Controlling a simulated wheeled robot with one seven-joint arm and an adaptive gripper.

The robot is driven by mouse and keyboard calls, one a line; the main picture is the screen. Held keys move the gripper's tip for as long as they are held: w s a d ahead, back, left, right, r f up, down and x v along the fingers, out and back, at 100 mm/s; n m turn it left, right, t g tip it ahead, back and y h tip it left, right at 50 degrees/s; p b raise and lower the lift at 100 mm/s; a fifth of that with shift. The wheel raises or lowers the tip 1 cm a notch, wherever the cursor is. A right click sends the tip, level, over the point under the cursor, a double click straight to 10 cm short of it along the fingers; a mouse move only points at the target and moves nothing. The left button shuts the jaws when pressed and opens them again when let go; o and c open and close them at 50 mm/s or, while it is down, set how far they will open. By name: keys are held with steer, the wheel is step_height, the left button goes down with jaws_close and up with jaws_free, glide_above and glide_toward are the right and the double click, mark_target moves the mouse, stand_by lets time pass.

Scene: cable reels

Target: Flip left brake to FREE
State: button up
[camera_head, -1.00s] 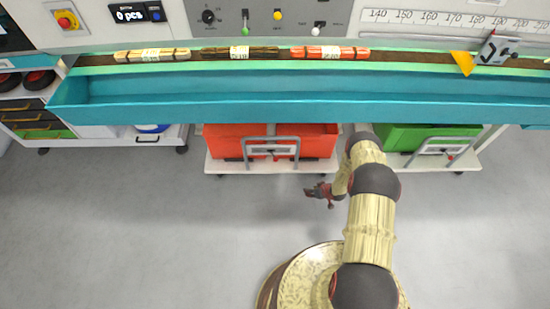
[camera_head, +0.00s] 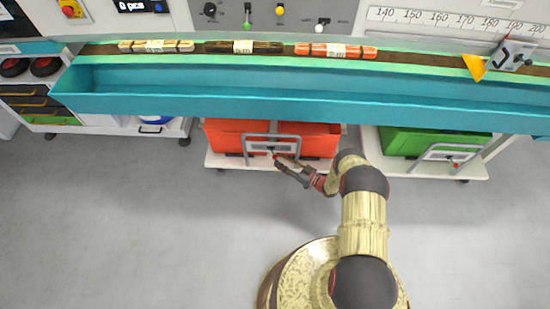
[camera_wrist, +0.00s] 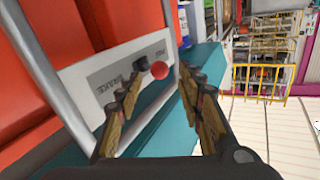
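The left brake is a pale panel with a grey strip (camera_wrist: 118,76) on the grey handle frame of the red cart. Its lever has a black pivot and a red ball knob (camera_wrist: 160,70). In the head view the panel (camera_head: 262,147) sits at the front of the red bin. My gripper (camera_head: 283,163) is close in front of it. In the wrist view my gripper (camera_wrist: 163,80) is open, with the red knob showing between its fingertips; I cannot tell whether they touch it. Small lettering marks both ends of the strip, too small to read surely.
A teal trough (camera_head: 300,105) overhangs the carts. A green bin (camera_head: 420,140) with a similar brake panel (camera_head: 448,154) stands to the right. The grey handle frame (camera_head: 245,150) surrounds the left panel closely. The floor (camera_head: 140,230) in front is clear.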

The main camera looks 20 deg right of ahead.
mark_target(275, 157)
steer(key=b+x, duration=0.1)
steer(key=x, duration=0.4)
steer(key=shift+s, duration=0.1)
steer(key=c, duration=0.3)
jaws_close()
